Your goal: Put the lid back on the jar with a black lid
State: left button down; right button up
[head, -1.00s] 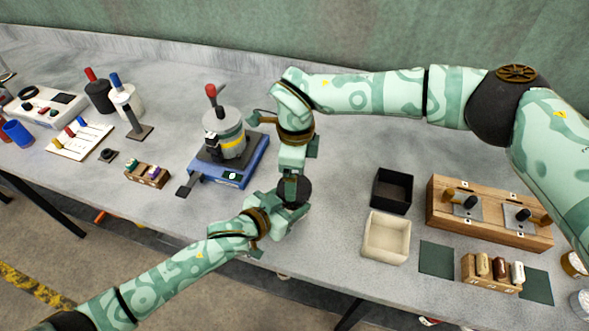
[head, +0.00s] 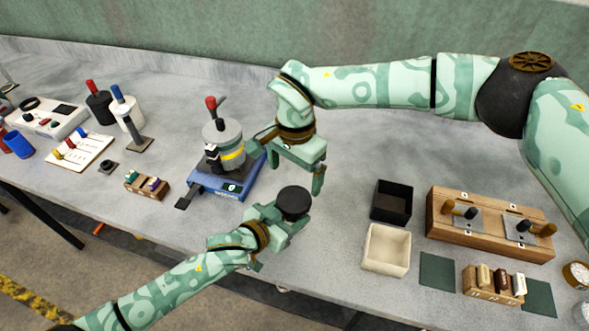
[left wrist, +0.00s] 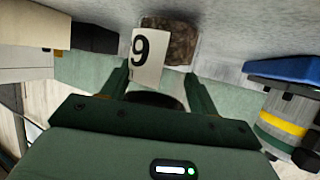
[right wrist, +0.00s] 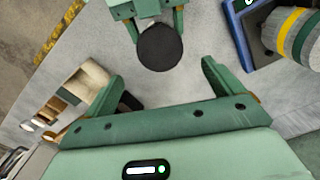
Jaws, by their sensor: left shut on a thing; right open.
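The jar (left wrist: 172,42) has brown grainy contents and a white label reading 9. My left gripper (head: 288,214) is shut on this jar near the table's front edge; its two fingers show on either side in the left wrist view (left wrist: 155,82). The round black lid (head: 294,201) lies flat over the jar's top and also shows in the right wrist view (right wrist: 160,47). I cannot tell how tightly it sits. My right gripper (head: 291,166) is open and empty, just behind and above the lid, apart from it. In the right wrist view the lid shows beyond its spread fingers (right wrist: 160,82).
A blue scale (head: 243,188) bearing a grey grinder (head: 223,140) stands left of my grippers. A black open box (head: 391,202), a cream box (head: 386,249) and a wooden stand (head: 490,225) are to the right. The table between is clear.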

aim_at(294, 199)
notch_tip(294, 199, down, 8)
jog(key=shift+s+f, duration=0.1)
dwell(0.4)
jog(key=c, duration=1)
jog(key=m, duration=0.9)
jog(key=shift+m, duration=0.4)
jog(key=shift+a, duration=0.1)
jog(key=o, duration=1.1)
jog(key=shift+c, duration=0.2)
